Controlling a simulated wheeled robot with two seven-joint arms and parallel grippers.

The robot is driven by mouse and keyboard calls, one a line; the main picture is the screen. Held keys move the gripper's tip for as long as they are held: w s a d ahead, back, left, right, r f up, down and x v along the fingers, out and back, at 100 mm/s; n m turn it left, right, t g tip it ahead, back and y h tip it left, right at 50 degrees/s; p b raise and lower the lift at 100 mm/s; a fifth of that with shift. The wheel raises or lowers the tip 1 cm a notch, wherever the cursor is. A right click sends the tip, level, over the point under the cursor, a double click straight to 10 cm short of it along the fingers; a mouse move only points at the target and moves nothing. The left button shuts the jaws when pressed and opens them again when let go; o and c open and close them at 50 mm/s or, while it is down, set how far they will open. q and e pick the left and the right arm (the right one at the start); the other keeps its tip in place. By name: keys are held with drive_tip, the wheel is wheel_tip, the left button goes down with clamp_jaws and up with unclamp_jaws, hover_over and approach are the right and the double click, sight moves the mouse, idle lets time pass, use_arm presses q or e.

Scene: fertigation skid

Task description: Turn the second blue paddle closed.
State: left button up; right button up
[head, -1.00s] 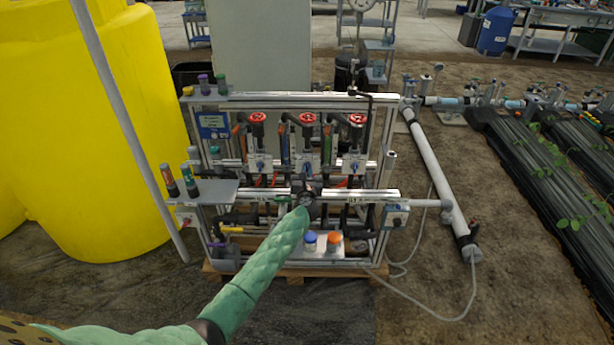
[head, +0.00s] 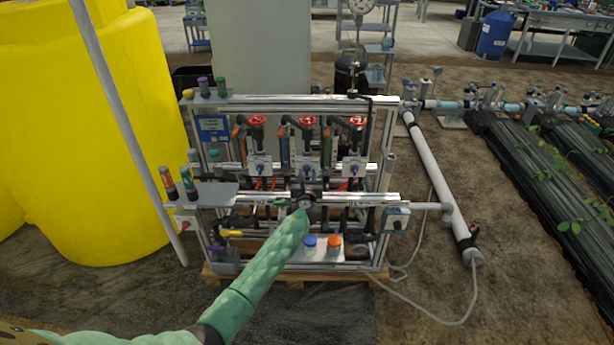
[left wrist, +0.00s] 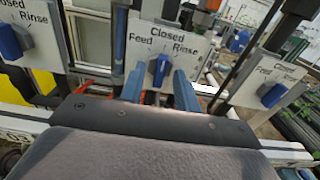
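Three white panels marked Feed, Closed and Rinse carry blue paddles. The second paddle (left wrist: 159,69) is in the middle of the left wrist view and stands nearly upright, its upper end towards Closed. My left gripper (left wrist: 160,84) is open, with one blue finger on each side of this paddle and a visible gap on both sides. In the head view my left gripper (head: 307,186) is in front of the middle panel (head: 308,162) and partly hides its lower part. The first paddle (left wrist: 10,41) and third paddle (left wrist: 273,95) are at the sides. My right gripper is not in view.
Red handwheels (head: 305,121) sit above the panels. A metal rail (head: 365,198) crosses the frame beside my gripper. Blue and orange caps (head: 334,241) stand below. A yellow tank (head: 90,130) is at the left, behind a slanting grey pole (head: 128,130).

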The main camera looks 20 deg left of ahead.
use_arm(q)
drive_tip(key=v, duration=0.7)
drive_tip(key=shift+s+b, duration=0.3)
drive_tip(key=shift+s, duration=0.1)
drive_tip(key=shift+d, duration=0.1)
